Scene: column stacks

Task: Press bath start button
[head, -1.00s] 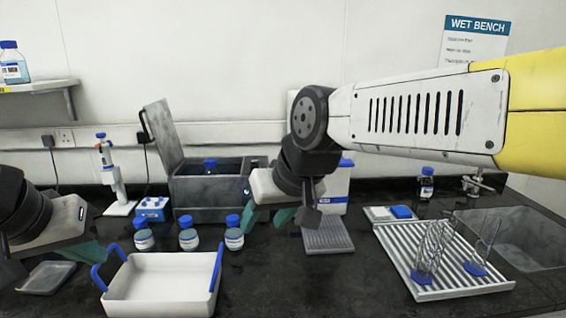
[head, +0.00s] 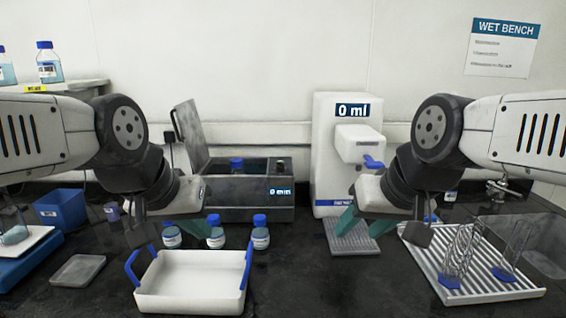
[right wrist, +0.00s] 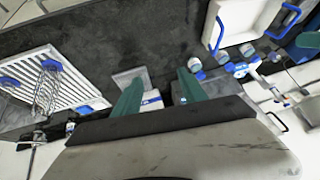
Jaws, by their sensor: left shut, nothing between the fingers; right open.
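The bath (head: 238,214) is a dark grey box at the back of the bench, left of centre in the head view. Its lid (head: 190,130) stands open, and a blue-capped bottle (head: 236,164) is inside. A small lit display (head: 280,192) is on its front right; I cannot make out a separate start button. My left gripper (head: 198,232) is shut and empty, in front of the bath's left part and partly covering it. My right gripper (head: 350,229) is open and empty, right of the bath before the white dispenser; its spread teal fingers show in the right wrist view (right wrist: 160,95).
Several blue-capped bottles (head: 260,236) stand before the bath, with a white blue-handled tray (head: 190,285) nearer. The dispenser (head: 330,150) stands right of the bath; a ribbed rack tray (head: 470,285) lies at right. Bare bench shows between the tray and the rack.

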